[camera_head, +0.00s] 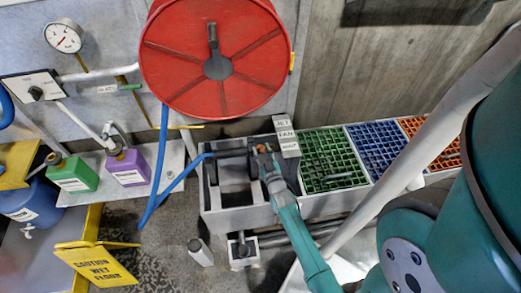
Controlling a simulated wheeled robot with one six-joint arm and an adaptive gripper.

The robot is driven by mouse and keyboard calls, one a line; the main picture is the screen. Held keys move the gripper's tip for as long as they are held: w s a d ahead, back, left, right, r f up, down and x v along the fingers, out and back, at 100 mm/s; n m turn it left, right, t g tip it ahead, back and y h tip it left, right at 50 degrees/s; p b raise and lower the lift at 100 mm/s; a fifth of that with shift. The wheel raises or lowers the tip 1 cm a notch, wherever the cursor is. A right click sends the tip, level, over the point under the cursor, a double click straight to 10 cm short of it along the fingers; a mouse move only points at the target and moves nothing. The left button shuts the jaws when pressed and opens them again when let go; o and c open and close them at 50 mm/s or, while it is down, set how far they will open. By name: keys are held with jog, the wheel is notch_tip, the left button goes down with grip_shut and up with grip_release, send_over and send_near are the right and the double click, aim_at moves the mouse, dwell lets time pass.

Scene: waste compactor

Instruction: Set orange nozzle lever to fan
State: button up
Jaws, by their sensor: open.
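A small orange part, which looks like the nozzle lever (262,148), shows at the back right of a grey trough (228,218). Its exact angle is too small to tell. Just right of it stands a label plate (286,136) with stacked words; JET is on top, FAN in the middle, and the lowest word is unclear. My teal arm reaches up from the bottom, and my gripper (265,160) is at the lever, just in front of it. The gripper is open. Its fingers are small and dark here, and I cannot tell whether they touch the lever.
A red hose reel (214,55) hangs above, with a blue hose (158,165) running down to the trough. Green (333,160), blue (378,147) and orange (425,140) grates lie to the right. Bottles (128,168) and a yellow wet-floor sign (98,262) are at the left.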

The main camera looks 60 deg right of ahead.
aim_at(260, 146)
jog(key=shift+w+d, duration=0.25)
jog(key=shift+w, duration=0.1)
grip_shut()
jog(key=shift+r, duration=0.1)
jog(key=shift+w+d+r+g+y, duration=0.25)
jog(key=shift+w+g+y, duration=0.05)
jog(key=shift+g+y, duration=0.45)
jog(key=shift+w+d+r+m+g+y, duration=0.3)
jog(key=shift+d+g+y, duration=0.15)
jog(key=shift+g+y, duration=0.25)
jog(key=shift+w+d+g+y, duration=0.3)
jog(key=shift+d+g+y, duration=0.1)
jog(key=shift+g+y, duration=0.3)
jog(key=shift+w+d+g+y, duration=0.25)
jog(key=shift+d+g+y, duration=0.1)
jog(key=shift+g+y, duration=0.25)
